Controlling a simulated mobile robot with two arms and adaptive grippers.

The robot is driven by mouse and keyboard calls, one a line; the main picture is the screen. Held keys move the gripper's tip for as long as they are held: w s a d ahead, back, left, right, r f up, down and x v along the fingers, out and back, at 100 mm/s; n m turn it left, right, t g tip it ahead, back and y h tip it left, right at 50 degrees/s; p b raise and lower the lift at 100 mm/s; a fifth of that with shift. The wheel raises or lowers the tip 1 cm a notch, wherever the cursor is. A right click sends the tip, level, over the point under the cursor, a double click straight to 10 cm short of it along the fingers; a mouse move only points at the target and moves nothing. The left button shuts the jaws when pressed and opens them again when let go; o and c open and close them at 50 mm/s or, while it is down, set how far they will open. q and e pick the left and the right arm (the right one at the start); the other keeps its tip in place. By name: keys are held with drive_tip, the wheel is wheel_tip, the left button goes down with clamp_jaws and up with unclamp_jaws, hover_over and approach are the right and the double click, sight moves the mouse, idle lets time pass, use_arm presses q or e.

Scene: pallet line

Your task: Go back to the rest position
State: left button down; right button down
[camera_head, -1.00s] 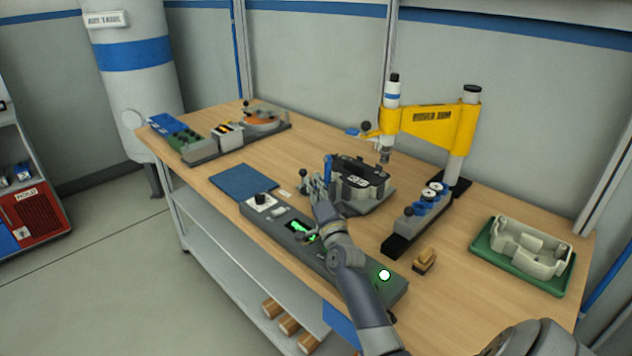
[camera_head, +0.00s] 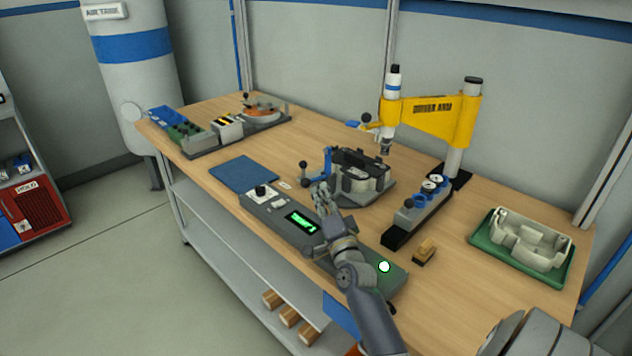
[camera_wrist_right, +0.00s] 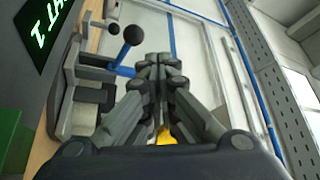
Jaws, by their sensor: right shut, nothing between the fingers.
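My right gripper (camera_head: 321,196) is above the bench, over the grey control console (camera_head: 268,206) and just in front of the fixture with the black top (camera_head: 360,172). In the right wrist view its fingers (camera_wrist_right: 158,72) are together with nothing between them. The fixture's blue lever with a black ball knob (camera_wrist_right: 132,38) shows beyond the fingers there, apart from them. The console's green display (camera_head: 301,221) is partly beside my right forearm. My left gripper is not in view.
The yellow driver arm (camera_head: 430,115) stands on its post at the back. A cream housing (camera_head: 530,240) sits in a green tray (camera_head: 485,247) at the right. A wooden-handled brush (camera_head: 425,250) and blue mat (camera_head: 244,174) lie on the workbench (camera_head: 450,290).

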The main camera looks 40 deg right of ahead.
drive_tip(key=v, duration=0.5)
drive_tip(key=shift+s+a, duration=0.1)
drive_tip(key=shift+s, duration=0.2)
drive_tip(key=s+a+f+n+g+y, duration=0.2)
drive_tip(key=a+f+n+g+y, duration=0.25)
drive_tip(key=a, duration=0.45)
drive_tip(key=s+a+f+n+g+y, duration=0.1)
drive_tip(key=s+a+f+n+y, duration=0.1)
drive_tip(key=a+f+n+y, duration=0.35)
drive_tip(key=s+a+f+n+g+h, duration=0.1)
drive_tip(key=s+a+f+n+g, duration=0.2)
drive_tip(key=s, duration=0.4)
drive_tip(key=s+a+f+n+g, duration=0.3)
drive_tip(key=s+a+n+g, duration=0.1)
drive_tip(key=s, duration=0.4)
drive_tip(key=s+a+f+n+g+h, duration=0.1)
drive_tip(key=s+a+f+n+g, duration=0.15)
drive_tip(key=s, duration=0.45)
wheel_tip(320, 180, down, 25)
drive_tip(key=s+g, duration=0.1)
drive_tip(key=g, duration=0.1)
drive_tip(key=s+d+f+g, duration=0.1)
drive_tip(key=s+d+f, duration=0.1)
drive_tip(key=s+f, duration=1.5)
drive_tip(key=shift+s+d+f+n, duration=0.25)
drive_tip(key=shift+s+n, duration=0.1)
drive_tip(key=shift+n, duration=0.1)
drive_tip(key=shift+s, duration=0.1)
